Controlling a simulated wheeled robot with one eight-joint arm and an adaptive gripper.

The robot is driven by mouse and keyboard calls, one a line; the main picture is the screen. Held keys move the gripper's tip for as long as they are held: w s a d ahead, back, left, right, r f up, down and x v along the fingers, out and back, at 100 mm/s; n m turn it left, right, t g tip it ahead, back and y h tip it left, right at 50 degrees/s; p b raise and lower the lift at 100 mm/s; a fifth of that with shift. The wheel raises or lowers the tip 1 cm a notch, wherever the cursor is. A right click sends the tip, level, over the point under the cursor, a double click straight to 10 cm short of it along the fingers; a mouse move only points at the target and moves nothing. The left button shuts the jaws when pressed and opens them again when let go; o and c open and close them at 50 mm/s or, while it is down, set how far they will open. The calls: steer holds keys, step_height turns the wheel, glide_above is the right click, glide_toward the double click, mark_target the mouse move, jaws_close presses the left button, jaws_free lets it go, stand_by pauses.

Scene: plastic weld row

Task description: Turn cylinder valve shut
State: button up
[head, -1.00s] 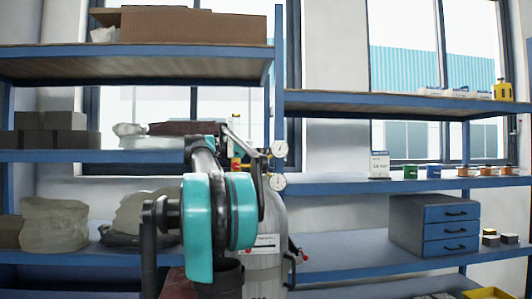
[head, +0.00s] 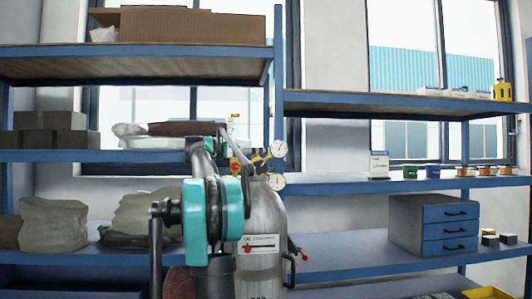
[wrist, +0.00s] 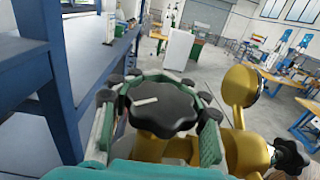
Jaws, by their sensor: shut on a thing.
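The grey gas cylinder (head: 265,215) stands upright behind my arm in the head view, with a white label on its side. Its black valve handwheel (wrist: 165,108), with a white mark on top, fills the middle of the wrist view. My gripper (wrist: 158,122) is shut on the handwheel, its green-padded fingers on the left and right of the rim. The brass valve body and regulator (wrist: 240,140) show below and right of the wheel. In the head view, two round gauges (head: 279,148) sit right of the cylinder top; my arm hides part of the valve.
Blue shelving (head: 380,187) stands around and behind the cylinder. A blue drawer unit (head: 451,230) and small boxes sit on the right shelves. Bags (head: 53,225) and grey blocks (head: 50,130) are at the left. A blue upright (wrist: 60,100) runs close left in the wrist view.

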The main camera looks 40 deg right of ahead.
steer(key=shift+s+a+m+g+y, duration=0.1)
steer(key=shift+s+m+g+y, duration=0.05)
steer(key=shift+m+g+y, duration=0.4)
steer(key=shift+s+a+m+g+y, duration=0.1)
steer(key=shift+m+g+y, duration=0.3)
steer(key=shift+g, duration=0.25)
steer(key=o, duration=1.4)
steer(key=shift+r, duration=4.95)
steer(key=shift+c, duration=0.4)
